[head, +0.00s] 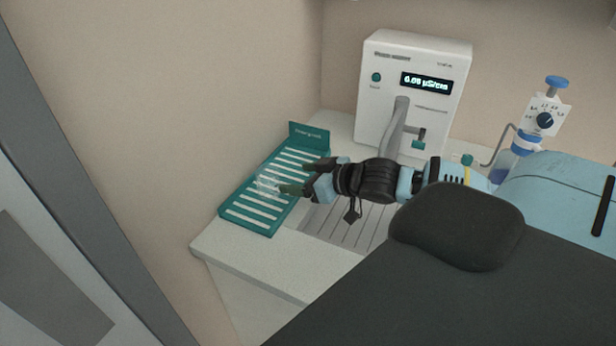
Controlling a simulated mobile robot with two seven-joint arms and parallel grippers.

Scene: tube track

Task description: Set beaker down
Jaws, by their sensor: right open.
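The beaker (268,184) is a small clear glass vessel, faint against the teal draining rack (250,222) with white slots. It appears to be on the rack, near its middle; I cannot tell whether it stands fully on the surface. My right gripper (292,178) reaches in from the right, its fingers pointing left. The fingers are open, with their tips close to the beaker's right side. Whether they touch the glass is too small to tell. My left gripper is not in view.
A white water dispenser (412,92) with a lit display and a grey spout stands behind. A grated drain (345,228) lies right of the rack. A bottle with a blue dosing head (545,118) stands at the right. The white counter's front left (265,262) is clear.

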